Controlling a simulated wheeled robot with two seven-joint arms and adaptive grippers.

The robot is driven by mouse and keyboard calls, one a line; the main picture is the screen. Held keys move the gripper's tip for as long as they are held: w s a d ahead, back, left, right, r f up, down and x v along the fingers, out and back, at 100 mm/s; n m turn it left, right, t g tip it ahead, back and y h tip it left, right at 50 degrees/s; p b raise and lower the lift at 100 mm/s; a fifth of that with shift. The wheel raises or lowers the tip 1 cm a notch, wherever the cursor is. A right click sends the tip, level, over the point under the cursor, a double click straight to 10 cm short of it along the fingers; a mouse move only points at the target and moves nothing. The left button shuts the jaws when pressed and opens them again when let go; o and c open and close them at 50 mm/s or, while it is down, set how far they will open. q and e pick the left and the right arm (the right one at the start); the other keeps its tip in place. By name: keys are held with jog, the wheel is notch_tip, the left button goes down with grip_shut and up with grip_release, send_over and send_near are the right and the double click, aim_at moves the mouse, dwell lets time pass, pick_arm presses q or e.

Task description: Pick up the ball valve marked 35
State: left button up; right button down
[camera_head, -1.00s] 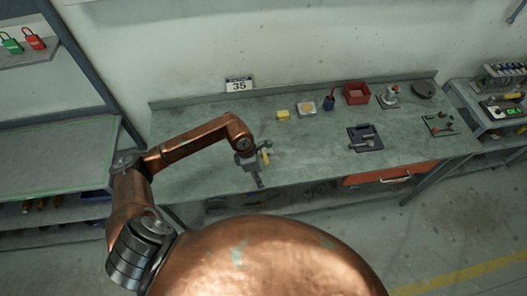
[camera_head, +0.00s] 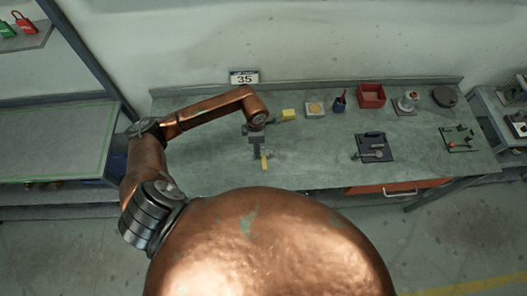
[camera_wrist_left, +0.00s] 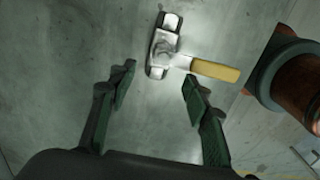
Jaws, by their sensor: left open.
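The ball valve (camera_wrist_left: 164,50) is a silver metal body with a yellow-gripped lever (camera_wrist_left: 215,70). It lies on the bench top just beyond my left gripper's fingertips in the left wrist view. In the head view its yellow lever (camera_head: 264,162) shows beside my left gripper (camera_head: 257,150), which partly hides the valve body. My left gripper (camera_wrist_left: 158,84) is open and empty, with its two dark fingers spread on either side below the valve, not touching it. A sign reading 35 (camera_head: 244,77) stands at the back of the bench behind the valve. My right gripper is out of view.
The bench around the valve is clear.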

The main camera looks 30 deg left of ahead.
aim_at(270, 154)
pick_arm(q)
notch_tip(270, 154, down, 4)
jog(key=shift+w+r+p, duration=0.1)
jog(key=shift+r+p, duration=0.15)
jog(key=shift+p, duration=0.6)
jog(key=shift+a+f, duration=0.1)
jog(key=shift+f, duration=0.9)
jog(key=c, duration=0.8)
grip_shut()
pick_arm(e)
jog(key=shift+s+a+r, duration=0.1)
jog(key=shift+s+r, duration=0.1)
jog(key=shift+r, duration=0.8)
pick_arm(q)
jog(key=shift+w, duration=0.1)
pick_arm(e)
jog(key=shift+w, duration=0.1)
